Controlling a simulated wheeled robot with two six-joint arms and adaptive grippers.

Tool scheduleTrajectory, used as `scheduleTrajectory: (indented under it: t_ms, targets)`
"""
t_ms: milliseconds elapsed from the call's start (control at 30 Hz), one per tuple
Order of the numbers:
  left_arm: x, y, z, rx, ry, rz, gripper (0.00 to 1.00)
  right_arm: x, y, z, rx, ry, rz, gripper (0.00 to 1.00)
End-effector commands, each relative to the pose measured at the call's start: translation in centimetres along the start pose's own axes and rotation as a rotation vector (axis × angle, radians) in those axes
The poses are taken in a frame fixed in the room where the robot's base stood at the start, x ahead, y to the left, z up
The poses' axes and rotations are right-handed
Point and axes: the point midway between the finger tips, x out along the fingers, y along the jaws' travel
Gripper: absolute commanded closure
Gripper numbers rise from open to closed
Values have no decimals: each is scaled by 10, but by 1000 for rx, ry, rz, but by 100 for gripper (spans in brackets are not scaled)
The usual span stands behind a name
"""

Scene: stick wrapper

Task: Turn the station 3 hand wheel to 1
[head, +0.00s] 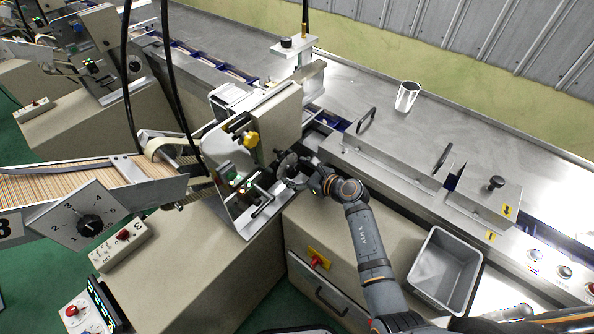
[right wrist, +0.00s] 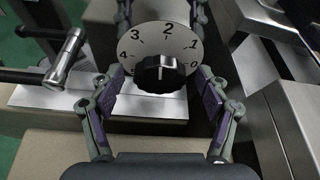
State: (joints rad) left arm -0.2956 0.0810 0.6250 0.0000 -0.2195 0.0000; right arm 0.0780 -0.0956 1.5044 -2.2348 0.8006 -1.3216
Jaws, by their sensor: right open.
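In the right wrist view, a round pale dial (right wrist: 152,38) carries the numbers 0 to 4, with 2 at the top and 1 to its right. A black ribbed knob (right wrist: 160,73) sits in front of it, its white mark pointing up, roughly towards 2. My right gripper (right wrist: 160,88) is open, with one finger on each side of the knob; a gap shows on both sides. In the head view my right gripper (head: 300,176) is beside the dark hand wheel (head: 287,164) on the machine's side, partly covering it. My left gripper is not in view.
A diamond-shaped plate with a numbered dial (head: 90,226) and a control box (head: 121,246) marked 3 stand at left. A metal lever (right wrist: 68,57) is left of the dial. A grey bin (head: 444,270) and metal cup (head: 407,96) are to the right.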

Motion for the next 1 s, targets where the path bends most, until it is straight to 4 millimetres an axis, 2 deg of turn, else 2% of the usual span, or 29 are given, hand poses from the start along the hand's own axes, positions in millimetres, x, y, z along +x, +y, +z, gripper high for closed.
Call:
scheduleTrajectory:
  t_ms: [133, 533, 767, 1000]
  targets:
    - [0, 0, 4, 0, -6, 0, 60, 0, 0, 0, 0, 0, 0, 24]
    - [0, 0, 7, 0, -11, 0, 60, 0, 0, 0, 1, 0, 0, 78]
    - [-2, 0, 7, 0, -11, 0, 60, -1, -1, 1, 21, 0, 8, 78]
    - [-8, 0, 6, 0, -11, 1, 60, -1, -3, 1, 132, 1, 54, 78]
